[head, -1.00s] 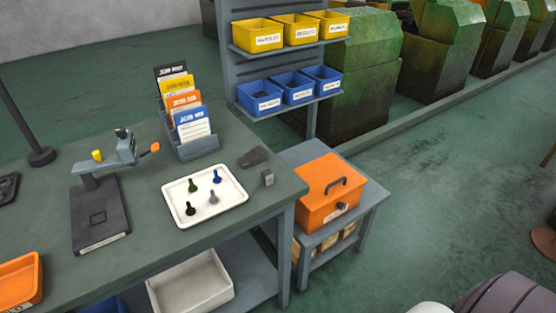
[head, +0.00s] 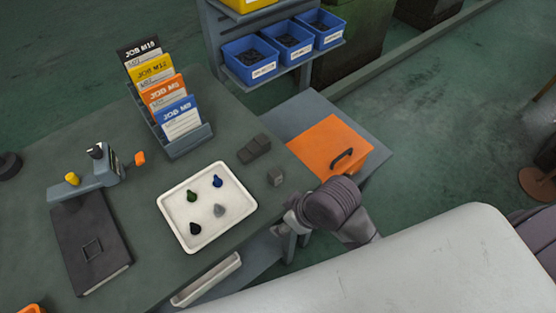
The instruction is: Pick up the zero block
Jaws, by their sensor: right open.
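A small grey cube-like block (head: 276,177), which looks like the zero block, stands on the workbench (head: 125,170) near its right edge. No label is readable on it. A darker stepped block (head: 254,149) lies just behind it. My right gripper (head: 283,222) is beside the bench's right edge, in front of the small block and apart from it. It is open and looks empty; its fingers are small and partly hidden by the wrist. My left gripper is not in view.
A white tray (head: 170,207) with several small coloured pieces lies left of the block. A card rack (head: 190,141), a grey gauge stand (head: 85,185) and an orange box (head: 322,143) on a low side table are nearby.

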